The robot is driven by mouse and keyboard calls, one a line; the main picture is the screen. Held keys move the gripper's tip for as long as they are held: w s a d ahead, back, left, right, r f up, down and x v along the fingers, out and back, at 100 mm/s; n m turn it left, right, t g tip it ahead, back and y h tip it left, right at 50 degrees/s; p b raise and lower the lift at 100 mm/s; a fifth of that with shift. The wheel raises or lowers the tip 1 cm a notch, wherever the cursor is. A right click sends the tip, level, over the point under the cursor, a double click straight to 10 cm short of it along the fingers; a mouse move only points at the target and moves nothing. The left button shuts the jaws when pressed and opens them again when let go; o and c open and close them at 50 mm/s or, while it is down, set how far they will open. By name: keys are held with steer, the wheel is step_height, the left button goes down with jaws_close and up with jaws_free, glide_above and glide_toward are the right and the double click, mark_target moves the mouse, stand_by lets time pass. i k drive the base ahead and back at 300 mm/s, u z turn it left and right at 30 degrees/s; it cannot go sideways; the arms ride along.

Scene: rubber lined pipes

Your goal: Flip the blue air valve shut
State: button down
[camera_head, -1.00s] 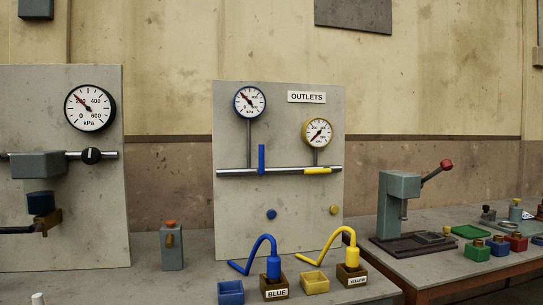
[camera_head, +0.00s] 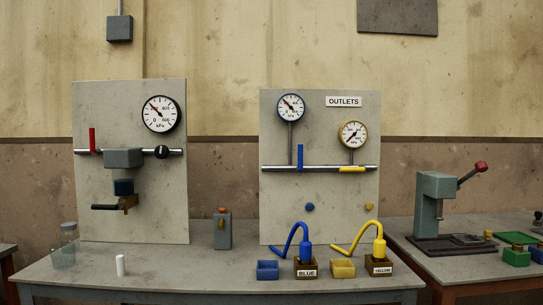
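The blue air valve (camera_head: 300,156) is a blue lever on the horizontal pipe (camera_head: 270,168) of the outlets panel (camera_head: 350,215). The lever stands upright, across the pipe. Beside it, a yellow lever (camera_head: 352,169) lies along the same pipe. The blue-rimmed gauge (camera_head: 291,108) sits above the blue lever and the yellow-rimmed gauge (camera_head: 353,135) above the yellow one. My gripper is not in view.
Blue and yellow hoses (camera_head: 293,240) stand in labelled blocks in front of the panel, with small open boxes beside them. A left panel (camera_head: 90,215) carries a red lever (camera_head: 92,139). A press (camera_head: 436,205) stands at right.

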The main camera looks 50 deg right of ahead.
mark_target(300, 167)
steer(key=u, duration=0.2)
steer(key=k, duration=1.45)
steer(key=z, duration=0.5)
steer(key=i, duration=1.05)
steer(key=u, duration=0.1)
